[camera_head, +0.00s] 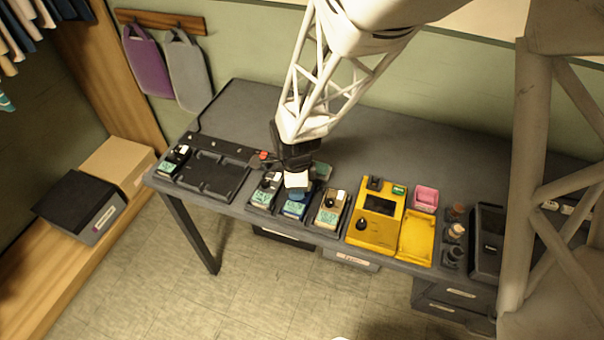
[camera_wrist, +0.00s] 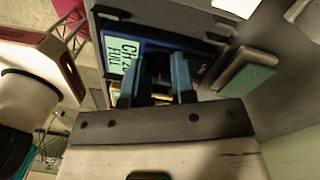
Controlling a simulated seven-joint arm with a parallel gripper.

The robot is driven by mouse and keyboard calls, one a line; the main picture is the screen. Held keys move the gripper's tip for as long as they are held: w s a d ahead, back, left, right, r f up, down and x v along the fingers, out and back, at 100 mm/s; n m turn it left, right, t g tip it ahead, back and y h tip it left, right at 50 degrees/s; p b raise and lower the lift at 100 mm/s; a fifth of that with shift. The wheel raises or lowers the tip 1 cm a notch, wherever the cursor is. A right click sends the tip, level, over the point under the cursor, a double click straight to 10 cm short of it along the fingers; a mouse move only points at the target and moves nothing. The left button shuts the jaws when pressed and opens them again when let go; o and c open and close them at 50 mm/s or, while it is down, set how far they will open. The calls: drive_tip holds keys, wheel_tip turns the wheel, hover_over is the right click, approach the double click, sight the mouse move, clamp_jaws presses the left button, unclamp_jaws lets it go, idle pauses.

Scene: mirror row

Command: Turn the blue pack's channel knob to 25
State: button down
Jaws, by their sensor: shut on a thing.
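The blue pack (camera_head: 294,209) stands in the row near the desk's front edge in the head view, between two other packs. It also shows in the wrist view (camera_wrist: 150,42), with a pale green screen (camera_wrist: 122,58) reading "CH 2" and "FULL"; a finger hides the digit after the 2. My gripper (camera_head: 296,184) reaches down over the pack from behind. In the wrist view its two fingers (camera_wrist: 157,82) are on either side of the dark channel knob (camera_wrist: 158,66) and shut on it. The knob's pointer cannot be made out.
A dark pack (camera_head: 264,193) stands close on the left and a tan pack (camera_head: 331,208) close on the right. A yellow unit (camera_head: 377,222) and a pink block (camera_head: 425,198) are further right. A black charging tray (camera_head: 212,174) lies left. The desk behind is mostly clear.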

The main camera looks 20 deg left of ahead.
drive_tip(key=n, duration=0.7)
idle(0.3)
idle(0.4)
drive_tip(key=c, duration=0.9)
unclamp_jaws()
drive_tip(key=shift+c, duration=0.2)
drive_tip(key=shift+w+a+r, duration=0.1)
drive_tip(key=shift+a+r, duration=0.05)
drive_tip(key=shift+r, duration=1.8)
drive_tip(key=shift+a+r, duration=0.1)
drive_tip(key=shift+r, duration=1.85)
